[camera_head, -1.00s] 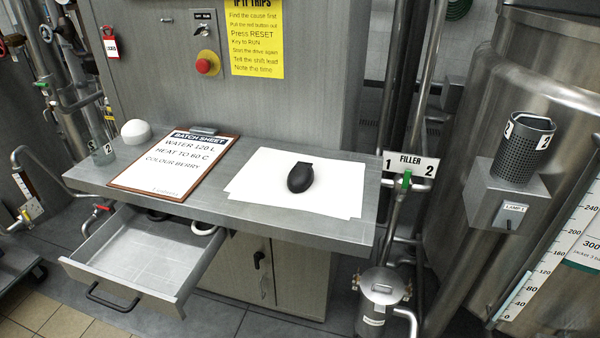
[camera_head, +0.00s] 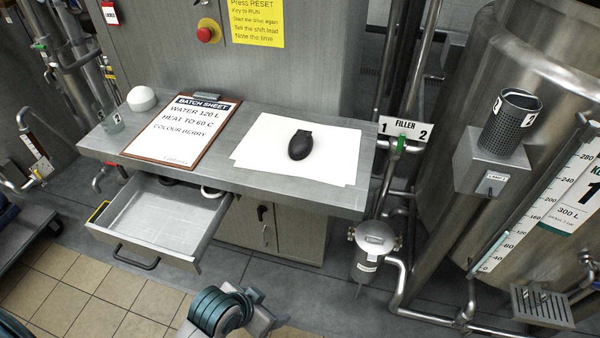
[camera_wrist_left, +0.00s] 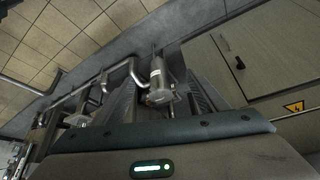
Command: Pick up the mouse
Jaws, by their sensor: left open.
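The black mouse (camera_head: 300,145) lies on white paper (camera_head: 342,158) on the right half of the grey metal bench (camera_head: 240,180), with nothing touching it from above. Part of my left arm, teal and grey, shows at the bottom edge of the head view, in front of and well below the bench. In the left wrist view my left gripper (camera_wrist_left: 163,93) has its dark fingers spread apart, with nothing held between them. The mouse does not show in the wrist view. My right gripper is not in view.
A batch sheet clipboard (camera_head: 183,130) and white dome (camera_head: 141,98) sit left on the bench. An open, empty drawer (camera_head: 160,222) juts out below the bench front. A filler canister (camera_head: 375,240), pipes and a large steel tank (camera_head: 450,120) stand right.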

